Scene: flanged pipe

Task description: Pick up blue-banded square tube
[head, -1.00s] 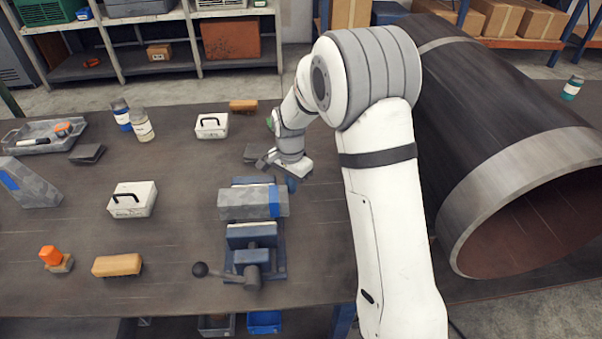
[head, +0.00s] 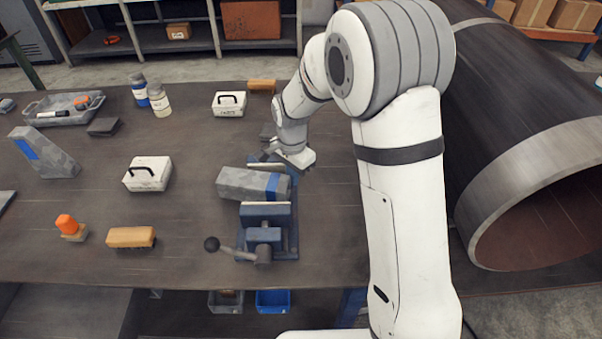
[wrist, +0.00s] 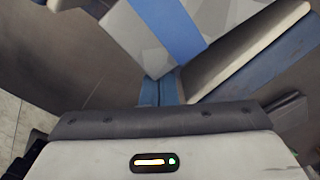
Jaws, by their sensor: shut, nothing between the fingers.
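The blue-banded square tube (head: 240,183) is grey with a blue band near its right end. It lies across the blue vise (head: 265,213), slightly tilted in the picture. It also shows in the wrist view (wrist: 135,45), at the top, beside a pale vise jaw (wrist: 235,55). My gripper (head: 268,156) is shut and empty, just behind the tube in the head view. It looks apart from the tube, but I cannot tell the exact gap.
Another grey piece with a blue stripe (head: 50,160) stands at the left. A white case (head: 148,174), a second white case (head: 229,104), brushes (head: 131,237) and bottles (head: 160,100) are spread around. A large pipe (head: 530,190) is at the right.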

